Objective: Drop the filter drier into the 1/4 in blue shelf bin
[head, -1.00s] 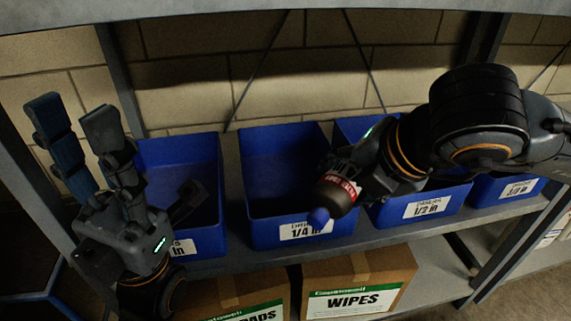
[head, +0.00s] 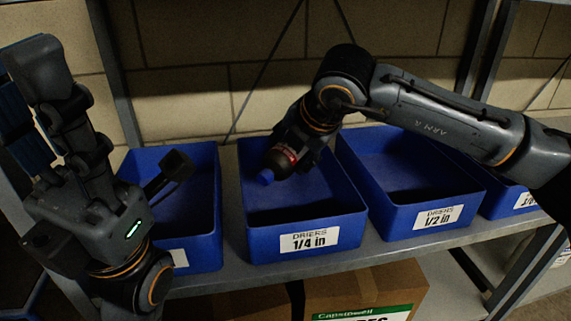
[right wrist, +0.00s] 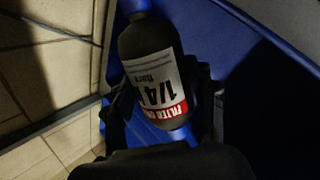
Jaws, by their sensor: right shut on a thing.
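The filter drier (head: 282,157) is a dark cylinder with a red band and a blue cap end. In the right wrist view the drier (right wrist: 150,50) shows a white and red label reading 1/4. My right gripper (head: 294,147) is shut on it and holds it tilted over the back part of the 1/4 in blue bin (head: 270,245), whose front label reads DRIERS 1/4 in. The bin's visible inside looks empty. My left gripper (head: 95,150) is open and empty at the left, its fingers spread, in front of the leftmost bin.
The DRIERS 1/2 in bin (head: 400,222) stands to the right, with another blue bin (head: 505,203) beyond. A blue bin (head: 205,250) stands to the left. A metal shelf (head: 375,252) carries them. Cardboard boxes (head: 350,288) sit below. A block wall is behind.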

